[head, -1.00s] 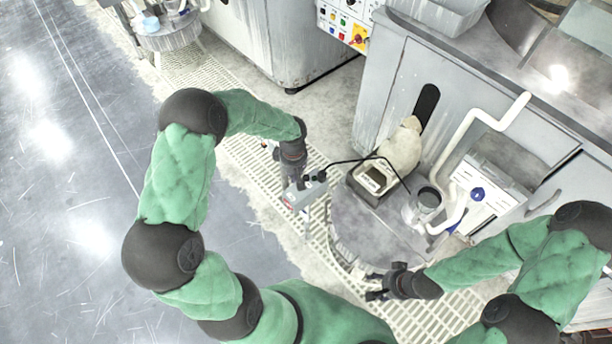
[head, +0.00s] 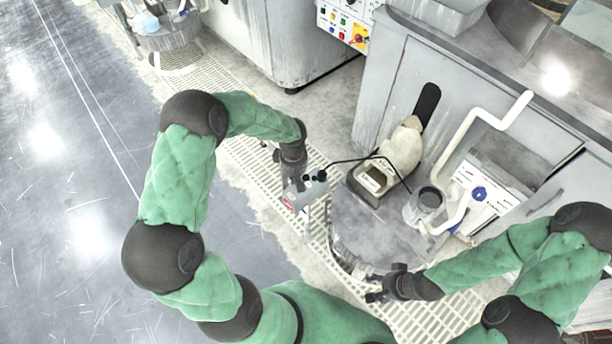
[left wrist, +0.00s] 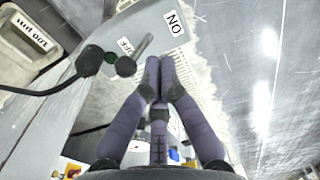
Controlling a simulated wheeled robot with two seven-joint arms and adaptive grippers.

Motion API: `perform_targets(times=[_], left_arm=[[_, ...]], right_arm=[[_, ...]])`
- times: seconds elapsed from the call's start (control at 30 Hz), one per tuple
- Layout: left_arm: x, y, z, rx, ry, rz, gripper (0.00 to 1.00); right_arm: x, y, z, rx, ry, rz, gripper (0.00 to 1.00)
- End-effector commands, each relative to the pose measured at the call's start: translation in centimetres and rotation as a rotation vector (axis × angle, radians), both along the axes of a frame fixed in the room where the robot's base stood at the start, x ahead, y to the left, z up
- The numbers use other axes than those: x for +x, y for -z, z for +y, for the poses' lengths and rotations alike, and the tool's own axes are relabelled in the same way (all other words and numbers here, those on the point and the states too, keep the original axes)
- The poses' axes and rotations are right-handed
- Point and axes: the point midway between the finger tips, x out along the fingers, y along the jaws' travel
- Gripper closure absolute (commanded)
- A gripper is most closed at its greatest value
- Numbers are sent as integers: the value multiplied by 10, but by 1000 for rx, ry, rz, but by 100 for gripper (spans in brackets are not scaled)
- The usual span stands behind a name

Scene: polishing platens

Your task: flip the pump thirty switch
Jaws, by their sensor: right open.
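A grey switch box (head: 306,190) with a red label and dark knobs on top stands over the floor grating in the head view. In the left wrist view its grey face (left wrist: 150,32) carries "ON" and "OFF" labels. A toggle lever (left wrist: 128,64) with a round end sticks out beside "OFF". My left gripper (left wrist: 160,64) has its fingertips together, just right of the lever and apart from it in the picture; depth is hard to judge. In the head view my left gripper (head: 298,176) is at the box. My right gripper (head: 374,288) is open and empty at lower centre.
A black cable (head: 350,160) runs from the box past a beige pump (head: 402,150) on a dark base. A clear cup (head: 426,205) and white pipes (head: 470,125) stand right of it. A grey cabinet (head: 385,75) rises behind. The floor (head: 75,200) at left is clear.

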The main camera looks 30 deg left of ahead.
Motion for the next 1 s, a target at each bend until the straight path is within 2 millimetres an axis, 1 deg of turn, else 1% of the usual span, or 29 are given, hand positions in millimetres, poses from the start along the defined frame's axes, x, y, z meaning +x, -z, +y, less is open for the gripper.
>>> perform_targets(times=[1.0], left_arm=[[0, 14, 0, 0, 0, 0, 100]], right_arm=[[0, 11, 0, 0, 0, 0, 44]])
